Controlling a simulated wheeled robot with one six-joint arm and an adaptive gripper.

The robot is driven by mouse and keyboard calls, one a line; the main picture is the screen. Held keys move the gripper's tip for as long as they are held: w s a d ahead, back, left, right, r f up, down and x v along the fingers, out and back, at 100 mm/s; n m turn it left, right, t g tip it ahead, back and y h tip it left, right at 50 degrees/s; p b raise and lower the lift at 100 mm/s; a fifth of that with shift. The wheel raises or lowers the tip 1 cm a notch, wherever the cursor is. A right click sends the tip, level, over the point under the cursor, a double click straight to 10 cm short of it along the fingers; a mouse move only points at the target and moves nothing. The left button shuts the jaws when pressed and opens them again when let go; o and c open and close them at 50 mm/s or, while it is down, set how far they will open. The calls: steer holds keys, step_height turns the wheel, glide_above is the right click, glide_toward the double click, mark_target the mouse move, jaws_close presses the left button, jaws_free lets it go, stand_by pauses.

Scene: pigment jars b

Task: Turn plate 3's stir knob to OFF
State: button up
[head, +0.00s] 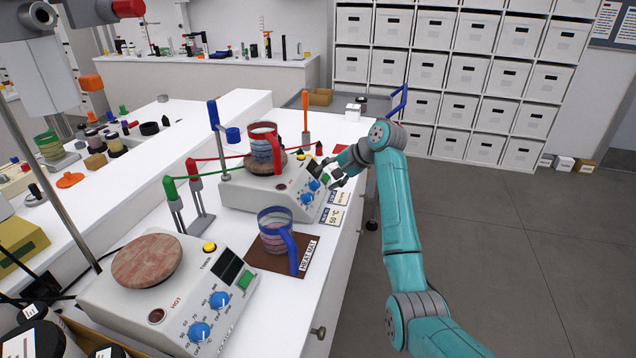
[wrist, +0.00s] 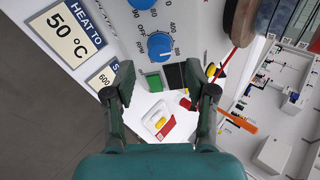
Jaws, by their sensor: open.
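The far hotplate (head: 262,194) has two blue knobs on its sloped front; its plate number is not readable. The knob nearer its display (head: 314,185) also shows in the wrist view (wrist: 160,46), beside a scale with figures such as 200, 400 and 800. The other blue knob (head: 306,198) is partly cut off at the wrist view's top edge (wrist: 141,3). My gripper (head: 337,173) is at this panel's right end, open and empty. In the wrist view its fingers (wrist: 160,84) stand apart, with the green button (wrist: 154,82) between them and the knob beyond. Contact is not visible.
A red-handled beaker (head: 264,146) stands on the far plate. A blue-handled beaker (head: 275,232) stands on a brown heat mat (head: 262,260). A second hotplate (head: 150,310) is nearest. Cards (wrist: 68,32) by the far panel read "HEAT TO 50 °C" and 600. The floor at right is clear.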

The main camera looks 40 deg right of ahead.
mark_target(318, 183)
steer(key=shift+x, duration=2.45)
jaws_close()
